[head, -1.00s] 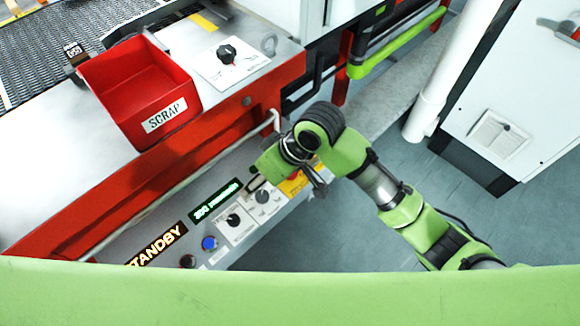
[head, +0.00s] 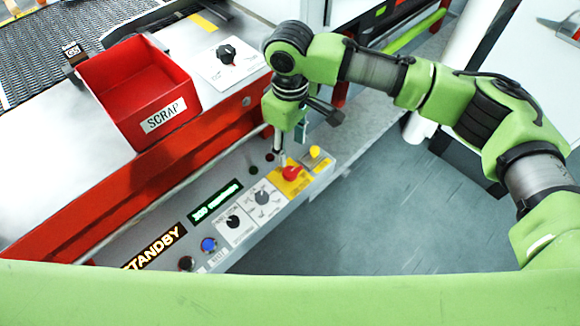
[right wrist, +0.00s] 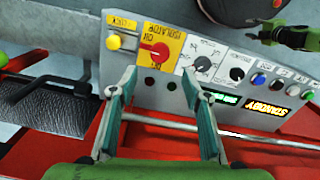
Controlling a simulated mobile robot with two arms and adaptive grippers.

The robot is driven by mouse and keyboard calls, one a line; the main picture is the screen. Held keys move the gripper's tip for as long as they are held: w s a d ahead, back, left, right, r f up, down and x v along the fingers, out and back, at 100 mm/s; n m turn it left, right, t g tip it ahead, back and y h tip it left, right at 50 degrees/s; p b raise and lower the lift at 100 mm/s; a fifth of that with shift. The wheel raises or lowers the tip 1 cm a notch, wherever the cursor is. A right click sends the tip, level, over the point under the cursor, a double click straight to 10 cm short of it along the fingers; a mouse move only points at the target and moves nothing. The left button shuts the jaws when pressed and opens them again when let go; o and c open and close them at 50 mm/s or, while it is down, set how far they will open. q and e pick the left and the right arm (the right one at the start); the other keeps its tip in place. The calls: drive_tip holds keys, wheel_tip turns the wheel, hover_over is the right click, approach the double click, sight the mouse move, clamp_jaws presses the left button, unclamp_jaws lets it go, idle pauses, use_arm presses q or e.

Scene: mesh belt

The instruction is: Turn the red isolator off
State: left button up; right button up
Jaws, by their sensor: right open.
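The red isolator knob (head: 291,173) sits on a yellow plate (head: 282,186) at the right end of the sloping grey control panel. In the right wrist view the red knob (right wrist: 160,50) is on its yellow plate marked ISOLATOR, with ON and OFF lettering. My right gripper (head: 290,147) is open and empty, just behind and above the knob in the head view, fingers pointing down to the panel. In the right wrist view the fingertips (right wrist: 158,72) are spread on either side below the knob, apparently apart from it.
A yellow knob (head: 315,152) is beside the isolator. Rotary selectors (head: 262,197), a blue button (head: 209,244) and a STANDBY display (head: 155,247) share the panel. A rail (head: 165,195) runs behind it. A red SCRAP bin (head: 140,85) stands on the machine top.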

sight(290, 171)
wheel_tip(290, 171, down, 10)
drive_tip(key=shift+f, duration=0.2)
drive_tip(key=c, duration=1.1)
